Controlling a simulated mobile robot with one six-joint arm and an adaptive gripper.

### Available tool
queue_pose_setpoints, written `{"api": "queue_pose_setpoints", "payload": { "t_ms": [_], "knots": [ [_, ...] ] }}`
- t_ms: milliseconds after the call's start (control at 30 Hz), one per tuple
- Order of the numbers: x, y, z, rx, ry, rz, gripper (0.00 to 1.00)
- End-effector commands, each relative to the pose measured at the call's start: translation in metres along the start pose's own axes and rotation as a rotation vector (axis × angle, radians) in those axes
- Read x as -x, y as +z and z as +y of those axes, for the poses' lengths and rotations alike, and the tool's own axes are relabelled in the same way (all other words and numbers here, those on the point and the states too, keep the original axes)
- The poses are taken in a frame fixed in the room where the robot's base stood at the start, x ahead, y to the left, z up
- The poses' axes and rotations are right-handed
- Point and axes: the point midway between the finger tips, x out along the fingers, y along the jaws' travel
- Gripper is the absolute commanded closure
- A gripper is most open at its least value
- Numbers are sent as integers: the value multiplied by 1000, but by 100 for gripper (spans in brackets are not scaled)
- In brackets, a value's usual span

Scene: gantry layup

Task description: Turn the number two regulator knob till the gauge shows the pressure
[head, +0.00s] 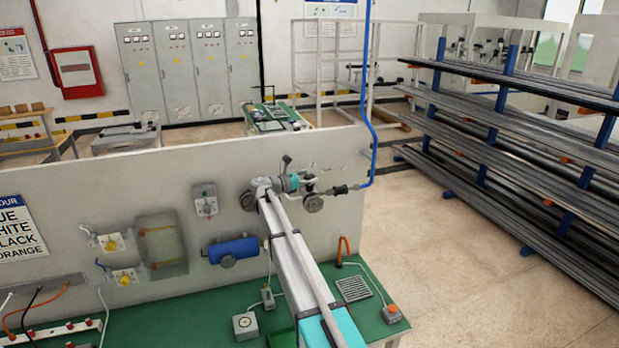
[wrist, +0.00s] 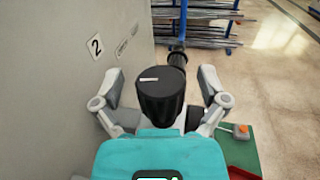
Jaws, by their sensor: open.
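In the wrist view a black ribbed knob (wrist: 161,95) with a white pointer line on its top sits straight ahead of my gripper (wrist: 160,76). A plate marked "2" (wrist: 95,47) is on the grey panel beside it. My fingers are apart, one on each side of the knob; I see a gap at each side, though contact is hard to judge. In the head view my gripper (head: 296,181) is at the fittings on the panel, hiding the knob. A round part, perhaps the gauge (head: 313,203), hangs just below; no reading can be made out.
The panel (head: 350,150) stands close on the left of my gripper in the wrist view. A blue hose (head: 369,120) runs up from the fittings. A green bench (head: 375,285) with an orange-knobbed box (head: 391,313) lies below. A blue cylinder (head: 233,250) is mounted on the panel.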

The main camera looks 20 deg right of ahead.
Motion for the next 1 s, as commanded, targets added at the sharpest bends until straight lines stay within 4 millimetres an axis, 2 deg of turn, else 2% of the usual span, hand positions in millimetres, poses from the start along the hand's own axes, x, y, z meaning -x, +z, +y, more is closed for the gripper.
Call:
{"api": "queue_pose_setpoints", "payload": {
  "t_ms": [267,467,1000],
  "knots": [
    [4,0,0,0,1,1,7],
    [19,0,0,0,1,1,7],
    [100,0,0,0,2,1,7]
  ]
}}
